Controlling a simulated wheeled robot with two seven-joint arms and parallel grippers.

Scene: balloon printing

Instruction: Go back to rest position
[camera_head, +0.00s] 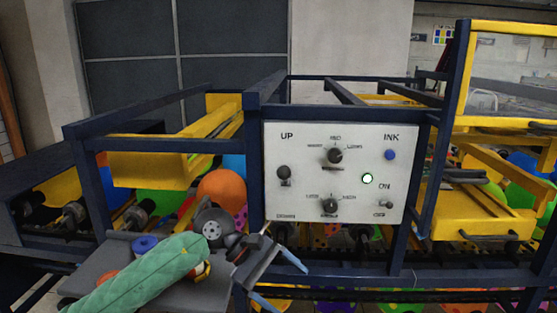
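The white control panel (350,215) faces me in the middle of the camera_head view, on a dark blue machine frame. It carries an up/down switch (284,174), two round knobs (335,156), a blue ink button (390,155), a lit green light (367,178) and an on switch (386,204). My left arm, in a green sleeve, comes in from the lower left. My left gripper (277,280) is below the panel's lower left corner, with its two blue-tipped fingers spread apart and nothing visible between them. My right gripper is not in view.
A grey tray (95,268) lies under my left arm, with a blue round part (145,244) near it. Balloons, one orange (222,190), sit inside the frame behind. Yellow drawers flank the panel. Dark frame bars (430,278) run close to the gripper.

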